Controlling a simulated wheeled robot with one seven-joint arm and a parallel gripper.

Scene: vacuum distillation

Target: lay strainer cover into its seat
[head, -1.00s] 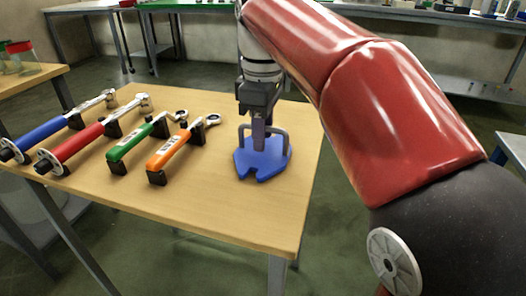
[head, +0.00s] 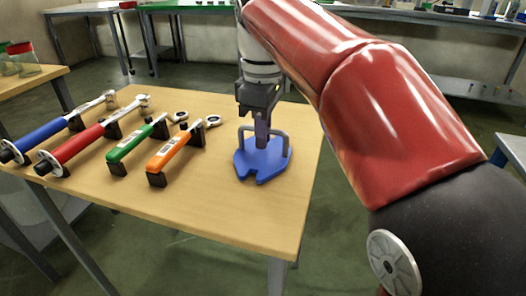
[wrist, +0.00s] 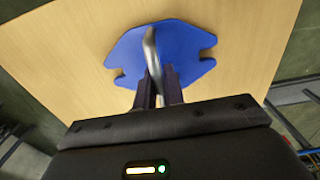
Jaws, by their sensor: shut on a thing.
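The blue strainer cover (head: 266,164) is a flat plate with notched edges and a grey bar handle. It lies on, or very close to, the wooden table near the right edge. It also shows in the wrist view (wrist: 190,38), with its handle (wrist: 151,50) running up between my fingers. My gripper (head: 262,140) points down over the cover and is shut on the handle; it also shows in the wrist view (wrist: 158,88). I cannot make out the seat in these frames.
The wooden table (head: 215,215) holds several tools on black rests: a blue one (head: 55,132), a red one (head: 95,138), a green-handled wrench (head: 135,142) and an orange-handled wrench (head: 172,152). The table's front middle is clear. Glass jars with red lids (head: 20,58) stand at far left.

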